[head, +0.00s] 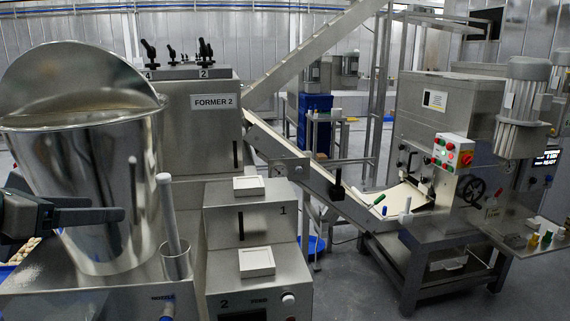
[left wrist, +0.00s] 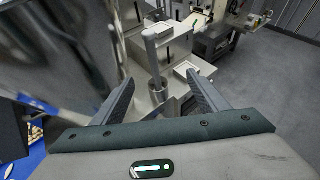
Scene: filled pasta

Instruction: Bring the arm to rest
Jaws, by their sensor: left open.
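My left gripper (head: 118,215) is at the left edge of the head view, in front of the large steel hopper (head: 105,190). Its two dark fingers are apart with nothing between them. In the left wrist view the open fingers of the left gripper (left wrist: 160,97) show at either side, and a grey-handled tool (left wrist: 151,48) stands beyond them in a cup. In the head view that tool (head: 167,205) stands upright in a steel cup (head: 177,264), to the right of my left gripper and apart from it. My right gripper is not in view.
The machine marked FORMER 2 (head: 213,125) stands behind the cup. Stepped steel boxes with white square trays (head: 257,262) are to its right. A sloping conveyor (head: 320,178) leads to another machine (head: 445,120) at the right. Grey floor (head: 350,285) between them is open.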

